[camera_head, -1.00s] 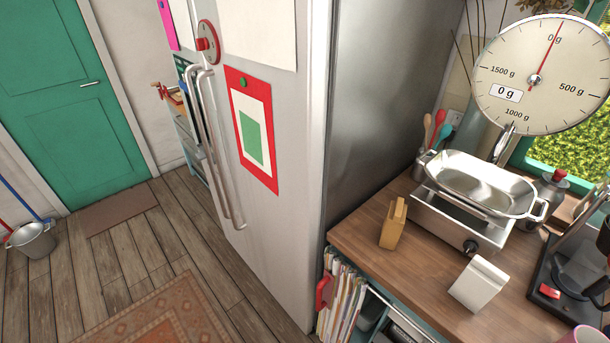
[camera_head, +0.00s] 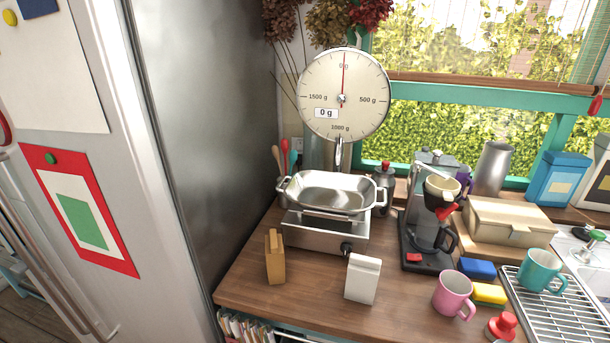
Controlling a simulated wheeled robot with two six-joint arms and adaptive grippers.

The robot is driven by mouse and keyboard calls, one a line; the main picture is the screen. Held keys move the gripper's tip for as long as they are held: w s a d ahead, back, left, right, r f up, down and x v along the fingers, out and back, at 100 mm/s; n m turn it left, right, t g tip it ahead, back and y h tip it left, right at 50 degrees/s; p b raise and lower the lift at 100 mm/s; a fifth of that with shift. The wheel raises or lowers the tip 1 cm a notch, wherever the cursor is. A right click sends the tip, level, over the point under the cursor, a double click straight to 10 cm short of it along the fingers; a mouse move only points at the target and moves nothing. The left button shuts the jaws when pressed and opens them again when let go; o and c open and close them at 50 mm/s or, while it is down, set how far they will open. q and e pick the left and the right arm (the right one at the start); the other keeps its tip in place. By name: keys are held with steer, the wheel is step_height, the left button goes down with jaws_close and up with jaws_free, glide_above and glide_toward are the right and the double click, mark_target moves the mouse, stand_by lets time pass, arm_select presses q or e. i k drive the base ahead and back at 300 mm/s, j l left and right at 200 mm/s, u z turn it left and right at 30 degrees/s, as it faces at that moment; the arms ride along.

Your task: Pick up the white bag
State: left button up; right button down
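The white bag (camera_head: 362,279) stands upright on the wooden counter (camera_head: 312,312), near its front edge, in front of the scale. A tan bag (camera_head: 275,257) of similar shape stands to its left, apart from it. Neither of my grippers shows in the head view.
A scale with a metal pan (camera_head: 330,192) and a round dial (camera_head: 343,95) reading 0 g stands behind the bags. A coffee maker (camera_head: 418,250), a pink mug (camera_head: 453,294) and sponges (camera_head: 478,269) are to the right. The fridge (camera_head: 205,130) borders the counter on the left.

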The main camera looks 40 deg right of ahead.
mark_target(363, 272)
steer(key=z, duration=1.55)
steer(key=j+z, duration=0.15)
steer(key=j, duration=0.55)
steer(key=k, duration=0.05)
